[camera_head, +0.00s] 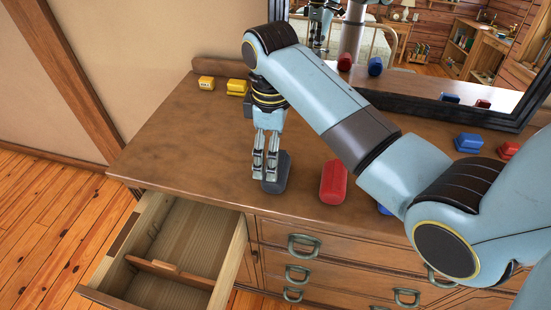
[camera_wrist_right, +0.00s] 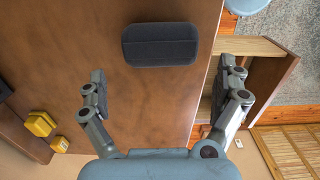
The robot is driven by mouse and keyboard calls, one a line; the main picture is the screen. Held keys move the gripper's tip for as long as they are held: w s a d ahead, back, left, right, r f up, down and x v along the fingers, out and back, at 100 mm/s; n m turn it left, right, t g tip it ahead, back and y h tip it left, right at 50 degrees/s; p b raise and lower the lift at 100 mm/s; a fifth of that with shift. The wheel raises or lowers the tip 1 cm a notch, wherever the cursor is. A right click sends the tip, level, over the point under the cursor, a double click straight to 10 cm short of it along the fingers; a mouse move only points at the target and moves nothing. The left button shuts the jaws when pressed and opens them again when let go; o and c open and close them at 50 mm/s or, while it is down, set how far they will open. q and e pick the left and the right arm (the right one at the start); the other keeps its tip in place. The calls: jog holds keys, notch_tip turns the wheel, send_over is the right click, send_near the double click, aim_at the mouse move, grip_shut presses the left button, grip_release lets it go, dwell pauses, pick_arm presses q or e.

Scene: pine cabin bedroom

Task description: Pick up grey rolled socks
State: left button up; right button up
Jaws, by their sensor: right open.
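The grey rolled socks (camera_head: 280,175) lie as a dark, rounded bundle on the dresser top, close to its front edge. In the right wrist view the grey bundle (camera_wrist_right: 160,45) lies crosswise, just beyond the fingertips. My right gripper (camera_head: 265,172) points down at the bundle and covers part of its left side in the head view. In the right wrist view the fingers (camera_wrist_right: 162,75) are spread wide with nothing between them. I cannot tell the exact height of the fingertips above the dresser. My left gripper is not in view.
Red rolled socks (camera_head: 334,182) lie to the right, with a blue bundle (camera_head: 384,209) partly hidden by my arm. Yellow bundles (camera_head: 237,86) sit at the back left. An open drawer (camera_head: 170,250) with a divider juts out at the front left. A mirror (camera_head: 430,60) stands behind.

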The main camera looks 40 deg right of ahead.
aim_at(278, 187)
notch_tip(278, 187, down, 4)
jog(key=shift+w+a+f+p, duration=0.1)
jog(key=shift+f+p, duration=0.05)
jog(key=shift+p, duration=0.3)
jog(key=shift+f, duration=0.1)
jog(key=c, duration=0.8)
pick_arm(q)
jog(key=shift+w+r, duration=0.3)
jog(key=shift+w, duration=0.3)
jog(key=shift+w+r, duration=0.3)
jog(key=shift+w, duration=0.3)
pick_arm(e)
jog(key=shift+c, duration=0.4)
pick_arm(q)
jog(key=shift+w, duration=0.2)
